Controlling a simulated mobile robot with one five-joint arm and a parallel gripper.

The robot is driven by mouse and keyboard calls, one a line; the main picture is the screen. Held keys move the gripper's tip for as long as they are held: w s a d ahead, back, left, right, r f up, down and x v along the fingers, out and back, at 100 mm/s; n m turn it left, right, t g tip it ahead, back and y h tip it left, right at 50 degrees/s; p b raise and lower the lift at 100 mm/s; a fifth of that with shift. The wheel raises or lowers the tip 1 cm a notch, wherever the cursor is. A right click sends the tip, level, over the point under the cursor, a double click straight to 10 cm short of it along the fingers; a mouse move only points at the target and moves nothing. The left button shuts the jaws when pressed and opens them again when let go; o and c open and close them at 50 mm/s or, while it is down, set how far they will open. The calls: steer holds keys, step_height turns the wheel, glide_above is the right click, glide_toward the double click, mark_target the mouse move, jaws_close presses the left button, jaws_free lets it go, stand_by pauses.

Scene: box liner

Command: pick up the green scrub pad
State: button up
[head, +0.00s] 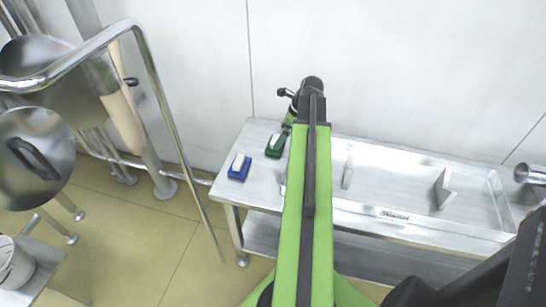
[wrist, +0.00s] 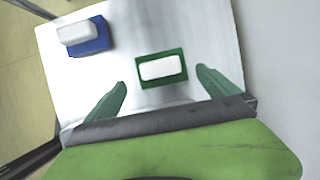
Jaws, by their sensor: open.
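The green scrub pad (head: 275,146), a green base with a white block on top, lies on the left part of the metal counter, just left of my arm. In the wrist view the green scrub pad (wrist: 162,68) lies flat, ahead of and roughly centred between the two green fingers. My gripper (wrist: 161,78) is open with nothing between its fingers. It points at the pad; I cannot tell the height gap. In the head view my arm hides part of the counter, and the fingertips are not clear.
A blue pad with a white top (head: 239,167) lies left of the green one, near the counter's left edge; it also shows in the wrist view (wrist: 84,36). A metal basin (head: 400,180) with a few pale pieces is at right. A wall stands behind; metal rails are at left.

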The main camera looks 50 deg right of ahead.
mark_target(269, 150)
steer(key=shift+w+f, duration=0.15)
steer(key=shift+f, duration=0.1)
steer(key=b+x, duration=0.4)
steer(key=x, duration=0.1)
steer(key=shift+w+a+f+b, duration=0.1)
steer(key=shift+w+f+b, duration=0.05)
steer(key=shift+b, duration=0.2)
steer(key=c, duration=1.2)
